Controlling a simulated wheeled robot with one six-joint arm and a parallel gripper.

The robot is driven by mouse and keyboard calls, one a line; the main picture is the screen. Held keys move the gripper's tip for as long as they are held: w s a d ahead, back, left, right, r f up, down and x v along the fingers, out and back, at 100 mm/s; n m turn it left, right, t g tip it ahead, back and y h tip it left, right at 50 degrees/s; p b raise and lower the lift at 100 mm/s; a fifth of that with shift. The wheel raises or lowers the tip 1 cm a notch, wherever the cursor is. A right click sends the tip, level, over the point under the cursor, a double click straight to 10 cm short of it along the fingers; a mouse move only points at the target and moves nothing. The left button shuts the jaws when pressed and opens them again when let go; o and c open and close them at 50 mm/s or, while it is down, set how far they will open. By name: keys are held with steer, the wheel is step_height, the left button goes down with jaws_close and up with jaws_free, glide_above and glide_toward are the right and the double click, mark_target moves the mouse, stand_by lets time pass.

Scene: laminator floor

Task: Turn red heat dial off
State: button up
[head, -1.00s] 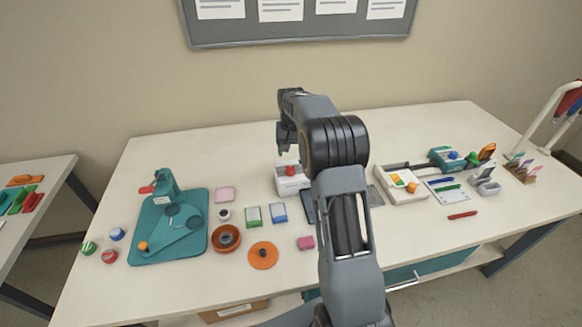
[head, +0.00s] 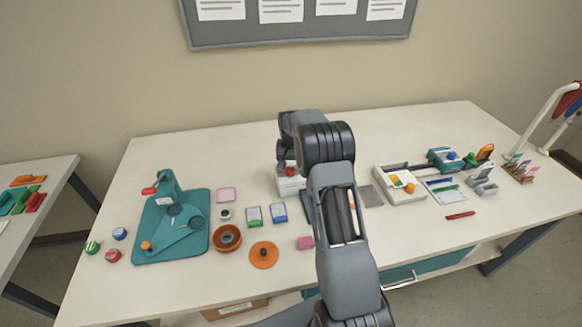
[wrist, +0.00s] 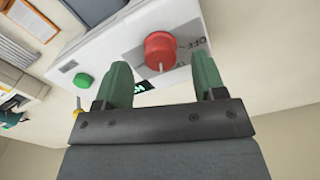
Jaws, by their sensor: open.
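The red heat dial (wrist: 160,48) is a round knob on the white face of the laminator (wrist: 205,20). A pale pointer line on the knob runs toward the bottom of the wrist view. An "OFF" marking lies just right of the knob. My gripper (wrist: 160,62) is open, its two green fingers on either side of the dial's near side; I cannot tell whether they touch it. In the head view the dial (head: 290,171) shows on the white laminator (head: 291,187), with my gripper (head: 283,165) close above it and my arm partly covering the machine.
A green button (wrist: 82,80) sits left of the dial in the wrist view. On the table, a teal press (head: 170,225) stands left, and a cream tray device (head: 400,190) stands right. Small cards lie left of the laminator. The table behind is clear.

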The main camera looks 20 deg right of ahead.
steer(key=shift+f, duration=1.2)
steer(key=shift+c, duration=0.5)
